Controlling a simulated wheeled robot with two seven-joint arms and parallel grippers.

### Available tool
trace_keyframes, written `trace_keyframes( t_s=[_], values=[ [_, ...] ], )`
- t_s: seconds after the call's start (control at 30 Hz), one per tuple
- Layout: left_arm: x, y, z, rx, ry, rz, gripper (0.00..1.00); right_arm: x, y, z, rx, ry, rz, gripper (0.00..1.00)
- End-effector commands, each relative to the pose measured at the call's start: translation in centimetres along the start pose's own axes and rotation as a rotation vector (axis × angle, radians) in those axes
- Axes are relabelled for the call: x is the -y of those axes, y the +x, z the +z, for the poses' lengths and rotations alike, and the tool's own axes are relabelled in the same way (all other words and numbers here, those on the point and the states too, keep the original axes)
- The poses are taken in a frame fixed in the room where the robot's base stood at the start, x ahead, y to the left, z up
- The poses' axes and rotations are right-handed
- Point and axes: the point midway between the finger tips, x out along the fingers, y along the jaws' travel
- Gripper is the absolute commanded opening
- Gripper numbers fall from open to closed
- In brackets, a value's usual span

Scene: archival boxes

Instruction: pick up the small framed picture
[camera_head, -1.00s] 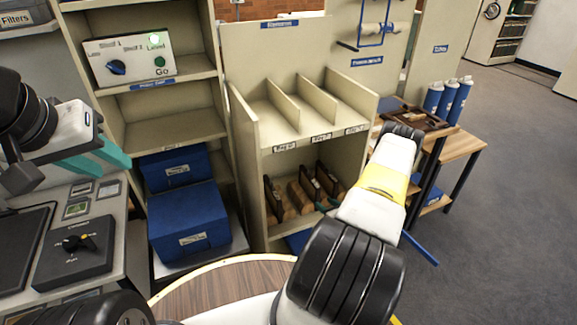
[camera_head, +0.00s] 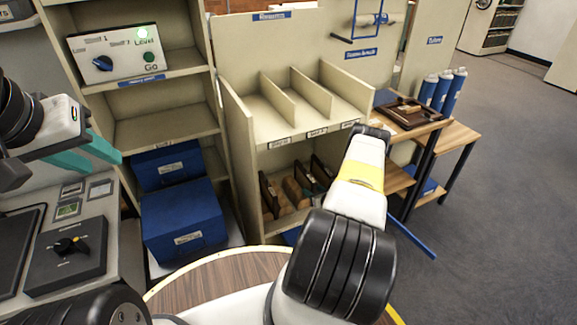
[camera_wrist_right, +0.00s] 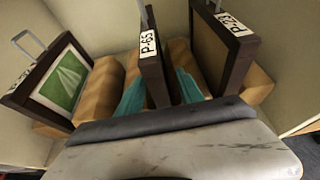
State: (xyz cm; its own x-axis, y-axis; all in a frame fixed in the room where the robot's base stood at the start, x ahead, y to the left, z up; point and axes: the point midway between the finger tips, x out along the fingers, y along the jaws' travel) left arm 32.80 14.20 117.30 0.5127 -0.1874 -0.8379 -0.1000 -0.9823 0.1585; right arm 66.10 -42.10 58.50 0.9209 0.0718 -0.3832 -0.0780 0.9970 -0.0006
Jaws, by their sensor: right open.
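Several dark-framed pictures stand upright among tan rolls or blocks in the lower bay of the beige shelf unit. In the right wrist view, a frame tagged P-65 (camera_wrist_right: 152,62) stands edge-on between the two teal fingers of my right gripper (camera_wrist_right: 160,90), one on each side. The gripper is open. A frame with a green picture (camera_wrist_right: 62,85) leans to the left, and a frame with another P tag (camera_wrist_right: 224,45) stands to the right. In the head view, my arm partly hides these frames (camera_head: 322,170). My left gripper (camera_head: 88,152) is open and empty at the left.
The shelf unit (camera_head: 232,125) has side walls and upper dividers close around my right arm. Blue boxes (camera_head: 182,218) sit on the left rack. A round table (camera_head: 215,285) is in front.

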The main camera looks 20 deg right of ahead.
Motion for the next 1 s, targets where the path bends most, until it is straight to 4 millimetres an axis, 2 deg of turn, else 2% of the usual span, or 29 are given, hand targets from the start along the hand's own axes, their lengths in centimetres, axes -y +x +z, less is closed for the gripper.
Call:
trace_keyframes(
  t_s=[0.07,0.2,0.3,1.0],
  values=[
    [0.0,0.0,0.0,0.0,0.0,0.0,0.36,-0.01,-0.02,0.01,0.0,0.0,0.0,0.44],
    [0.0,0.0,0.0,0.0,0.0,0.0,0.36,-0.01,-0.03,0.01,0.0,0.0,0.0,0.16],
    [0.0,0.0,0.0,0.0,0.0,0.0,0.36,-0.02,-0.03,0.02,0.0,0.0,0.0,0.0],
    [0.0,0.0,0.0,0.0,0.0,0.0,0.36,-0.01,-0.04,0.03,0.001,0.0,0.0,0.0]
  ],
)
